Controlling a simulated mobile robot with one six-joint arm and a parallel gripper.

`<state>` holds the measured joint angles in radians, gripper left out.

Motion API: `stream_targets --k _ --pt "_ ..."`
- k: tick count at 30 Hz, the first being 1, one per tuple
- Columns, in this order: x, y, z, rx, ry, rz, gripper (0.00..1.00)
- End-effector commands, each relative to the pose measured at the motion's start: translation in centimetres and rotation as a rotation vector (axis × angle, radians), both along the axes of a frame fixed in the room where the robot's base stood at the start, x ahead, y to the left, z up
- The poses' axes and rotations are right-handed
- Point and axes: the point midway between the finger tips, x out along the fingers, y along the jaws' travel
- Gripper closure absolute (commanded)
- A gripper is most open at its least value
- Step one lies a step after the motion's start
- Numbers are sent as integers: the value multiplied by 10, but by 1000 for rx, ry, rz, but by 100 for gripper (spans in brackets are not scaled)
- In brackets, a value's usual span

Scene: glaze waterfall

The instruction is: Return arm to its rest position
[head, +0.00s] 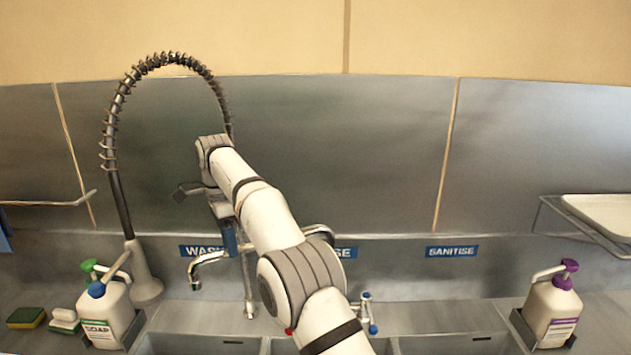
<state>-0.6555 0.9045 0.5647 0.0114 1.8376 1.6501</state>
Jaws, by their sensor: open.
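My arm reaches up from the bottom middle toward the steel splashback, angled to the left. My gripper (222,210) hangs at its far end, in front of the splashback and above the WASH label (200,251). It is small and partly hidden by my own arm, and its fingers are hard to make out. I see nothing held in it. A blue part shows just below it, close to the hose's hanging end; I cannot tell whether they touch.
A spring hose (116,110) arches behind my arm. Taps (208,258) stand over the sinks (455,345). A soap jug (106,312) and sponges (27,317) sit left; a purple-topped jug (553,308) and a rack with a white tray (603,215) sit right. The right splashback front is clear.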

Motion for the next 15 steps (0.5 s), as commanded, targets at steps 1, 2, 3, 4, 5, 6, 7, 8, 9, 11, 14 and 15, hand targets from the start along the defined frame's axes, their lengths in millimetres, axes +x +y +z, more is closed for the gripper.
stream_targets --k 1,2,3,4,5,6,7,8,9,11,14,15 --pt "4 -10 9 10 -19 7 57" --pt "6 -17 12 15 -28 19 57" --pt "8 -27 17 25 -40 37 57" --pt "9 -36 19 32 -45 51 57" --pt "10 -45 22 39 -50 69 57" --pt "10 -58 26 49 -56 93 57" --pt "10 -67 29 56 -60 111 57" --pt "9 -77 32 62 -67 129 57" --pt "8 -90 35 71 -74 154 57" --pt "4 -110 40 83 -86 192 57" --pt "-5 -142 46 100 -108 257 57" --pt "-9 -156 47 106 -118 283 57"
